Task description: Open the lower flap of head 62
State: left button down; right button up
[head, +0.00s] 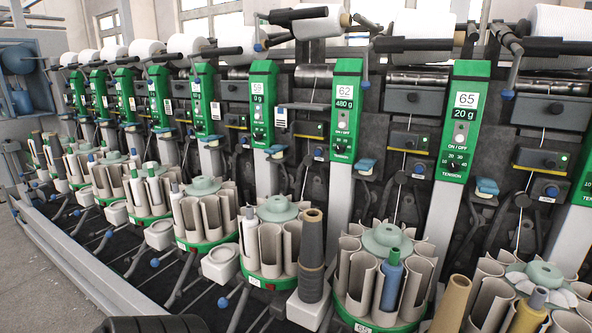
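Head 62 (346,110) is a tall green panel labelled 62 and 480 g, right of the picture's middle. To the right of its lower end is a small blue-topped part (366,165) on a grey bracket. I cannot tell for sure whether this is the lower flap or whether it is open or shut. Below the panel, a pale grey post (338,203) runs down behind the round bobbin magazines.
Head 59 (262,103) stands to the left and head 65 (465,110) to the right. Magazines with beige tubes (383,270) stand in front. A dark grey cone tube (312,255) rises between two magazines. Blue-knobbed levers stick out low. Floor is free at lower left.

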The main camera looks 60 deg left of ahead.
aim_at(284, 131)
jog(key=u, duration=1.1)
jog(key=k, duration=0.55)
jog(key=z, duration=0.45)
jog(key=i, duration=0.45)
jog(key=z, duration=0.05)
